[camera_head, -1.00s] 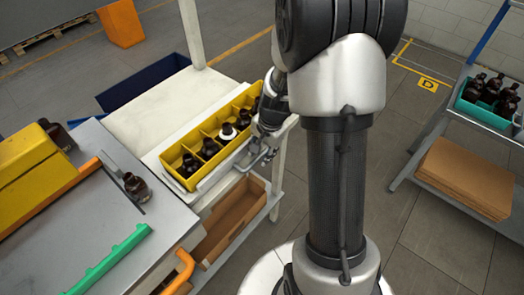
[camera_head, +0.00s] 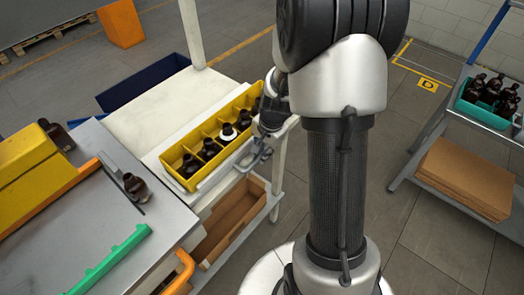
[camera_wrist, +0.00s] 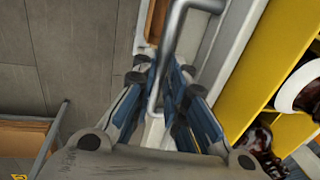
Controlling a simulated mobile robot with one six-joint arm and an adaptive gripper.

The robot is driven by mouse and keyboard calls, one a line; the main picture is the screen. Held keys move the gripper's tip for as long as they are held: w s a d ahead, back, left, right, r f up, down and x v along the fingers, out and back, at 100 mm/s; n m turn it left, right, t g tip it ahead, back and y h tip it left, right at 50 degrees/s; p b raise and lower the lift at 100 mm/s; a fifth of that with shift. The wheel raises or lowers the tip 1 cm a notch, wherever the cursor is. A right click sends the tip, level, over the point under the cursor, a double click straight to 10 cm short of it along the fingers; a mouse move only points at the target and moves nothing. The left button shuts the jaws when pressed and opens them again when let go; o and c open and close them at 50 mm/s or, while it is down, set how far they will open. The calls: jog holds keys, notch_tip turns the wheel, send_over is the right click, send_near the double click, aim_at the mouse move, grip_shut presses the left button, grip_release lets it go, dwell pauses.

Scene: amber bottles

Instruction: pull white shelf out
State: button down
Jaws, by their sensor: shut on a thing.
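The white shelf (camera_head: 206,187) carries a yellow divided bin (camera_head: 184,179) with several dark bottles. A metal bar handle (camera_head: 251,160) stands off its front edge. My gripper (camera_head: 262,147) is at this handle, partly hidden by my own arm in the head view. In the wrist view the handle (camera_wrist: 168,52) runs between the blue-grey fingers of my gripper (camera_wrist: 160,90), which is shut on it. The shelf's pale edge (camera_wrist: 226,62) lies just right of the handle, with the yellow bin beyond.
An open cardboard box (camera_head: 232,217) sits on a lower level under the shelf. A grey table (camera_head: 75,225) with a loose bottle (camera_head: 136,187) stands at left. A rack with a green crate (camera_head: 484,113) and cardboard stack (camera_head: 465,178) is at right. Grey floor (camera_head: 400,155) lies between.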

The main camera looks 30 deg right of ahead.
jog(key=s+d+b, duration=0.1)
jog(key=s+d, duration=0.1)
jog(key=s, duration=0.3)
jog(key=shift+s, duration=0.4)
jog(key=shift+f, duration=0.1)
jog(key=c, duration=1.7)
grip_release()
jog(key=shift+s+d, duration=0.15)
jog(key=shift+o, duration=0.5)
notch_tip(320, 180, up, 12)
jog(key=s, duration=0.2)
jog(key=shift+d, duration=0.35)
